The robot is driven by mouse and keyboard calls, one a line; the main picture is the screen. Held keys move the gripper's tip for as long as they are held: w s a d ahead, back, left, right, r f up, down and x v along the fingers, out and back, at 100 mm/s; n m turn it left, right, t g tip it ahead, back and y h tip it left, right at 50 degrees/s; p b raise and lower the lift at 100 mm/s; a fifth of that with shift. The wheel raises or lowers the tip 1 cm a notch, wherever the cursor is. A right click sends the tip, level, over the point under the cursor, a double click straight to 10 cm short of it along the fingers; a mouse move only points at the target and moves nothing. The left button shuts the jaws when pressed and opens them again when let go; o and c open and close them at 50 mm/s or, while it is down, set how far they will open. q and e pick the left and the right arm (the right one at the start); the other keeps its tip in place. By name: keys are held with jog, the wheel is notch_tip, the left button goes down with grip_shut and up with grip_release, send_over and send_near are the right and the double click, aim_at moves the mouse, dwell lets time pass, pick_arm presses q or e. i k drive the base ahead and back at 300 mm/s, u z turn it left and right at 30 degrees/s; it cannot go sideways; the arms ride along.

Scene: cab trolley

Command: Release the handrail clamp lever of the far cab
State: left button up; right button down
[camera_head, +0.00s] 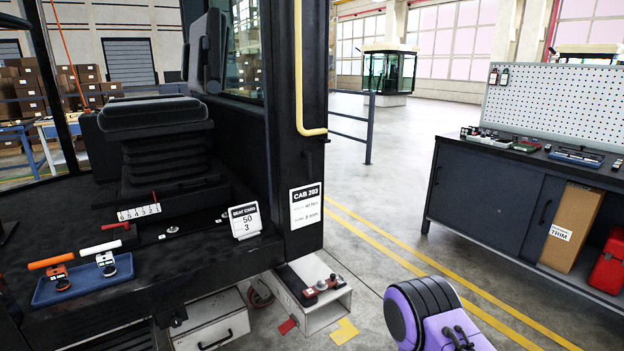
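A far cab (388,72) with dark glass and a cream roof stands across the hall at the back, small in view. Its handrail and clamp lever are too small to make out. A near cab (312,170) fills the left side, open towards me, with a sign reading CAB 203 (306,205) on its post. A yellow handrail (298,70) runs down that post and bends right at its lower end. No clamp lever can be made out on it. Neither of my grippers is in view; a purple and black part of my arm shows at the bottom right.
A blue tray (82,282) with orange- and white-handled tools lies on the near cab's floor, before a black seat (155,115). A grey box (318,300) stands below the post. A dark workbench (500,190) is at right. Clear floor leads back past a blue railing (368,130).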

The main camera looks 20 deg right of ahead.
aim_at(307, 155)
jog(key=z, duration=0.2)
jog(key=i, duration=1.25)
jog(key=u, duration=0.6)
